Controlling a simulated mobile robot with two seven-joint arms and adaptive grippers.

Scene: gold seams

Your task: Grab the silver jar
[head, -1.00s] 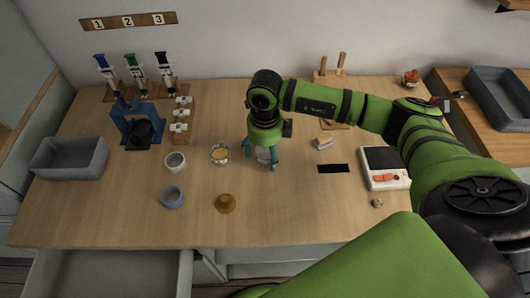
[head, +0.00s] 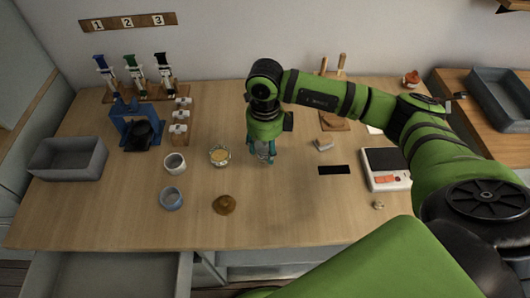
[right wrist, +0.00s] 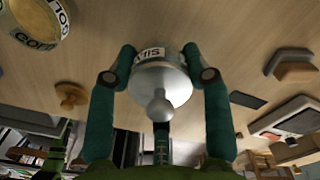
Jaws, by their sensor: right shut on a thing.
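The silver jar (right wrist: 160,78) sits between the fingers of my right gripper in the right wrist view. It has a round lid with a knob and a white label with dark letters, partly cut off from sight. My right gripper (head: 262,158) points down over the middle of the table and is shut on the jar, with a finger on each side. In the head view the jar is mostly hidden by the fingers, and I cannot tell whether it touches the table. My left gripper is not in view.
A bowl with a gold-coloured content (head: 219,155) stands just left of the gripper. A small block (head: 323,144) and scale (head: 385,168) are at right.

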